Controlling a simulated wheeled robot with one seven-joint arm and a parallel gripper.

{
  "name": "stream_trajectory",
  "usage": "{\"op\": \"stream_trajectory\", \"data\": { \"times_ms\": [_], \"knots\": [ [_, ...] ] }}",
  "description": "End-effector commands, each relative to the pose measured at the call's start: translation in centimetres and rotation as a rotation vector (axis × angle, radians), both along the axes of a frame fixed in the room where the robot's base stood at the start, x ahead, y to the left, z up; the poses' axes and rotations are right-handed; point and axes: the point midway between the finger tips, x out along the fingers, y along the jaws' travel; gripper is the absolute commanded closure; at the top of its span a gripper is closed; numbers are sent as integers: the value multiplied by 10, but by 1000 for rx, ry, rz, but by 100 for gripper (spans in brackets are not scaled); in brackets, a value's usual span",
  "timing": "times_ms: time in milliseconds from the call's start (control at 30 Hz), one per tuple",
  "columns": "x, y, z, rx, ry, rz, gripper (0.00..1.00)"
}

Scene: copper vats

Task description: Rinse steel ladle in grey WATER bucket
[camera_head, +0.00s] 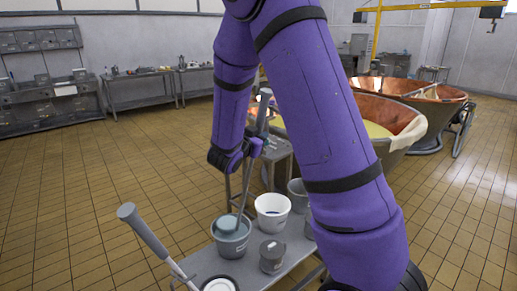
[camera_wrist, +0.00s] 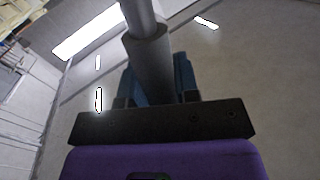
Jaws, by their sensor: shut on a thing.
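My gripper (camera_head: 255,144) is shut on the steel ladle (camera_head: 242,188) and holds it above the bench with its shaft pointing steeply down. In the wrist view, the ladle's grey handle (camera_wrist: 150,62) stands between the fingers. The shaft's lower end reaches into the mouth of a grey bucket (camera_head: 231,246) on the low bench. I take this to be the WATER bucket, but its label is too small to read. A grey-green round shape fills much of its mouth. I cannot tell ladle bowl from water there, or whether the bowl is under water.
A white bucket (camera_head: 272,213) stands right of the grey one, with a small grey container (camera_head: 272,258) in front. Another grey bucket (camera_head: 297,190) is partly behind my arm. A thick-handled tool (camera_head: 146,232) leans at lower left. Copper vats (camera_head: 395,130) stand right; the left floor is clear.

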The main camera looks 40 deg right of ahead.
Motion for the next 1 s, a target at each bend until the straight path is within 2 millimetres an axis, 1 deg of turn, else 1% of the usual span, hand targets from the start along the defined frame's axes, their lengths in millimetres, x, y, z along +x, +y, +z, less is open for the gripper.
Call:
{"op": "stream_trajectory", "data": {
  "times_ms": [33,300,500,700,1000],
  "knots": [
    [0,0,11,0,-8,0,100],
    [0,-1,53,0,-7,-2,100],
    [0,0,75,0,-4,-1,100],
    [0,0,83,0,-2,0,100],
    [0,0,83,0,-2,0,100]
  ]
}}
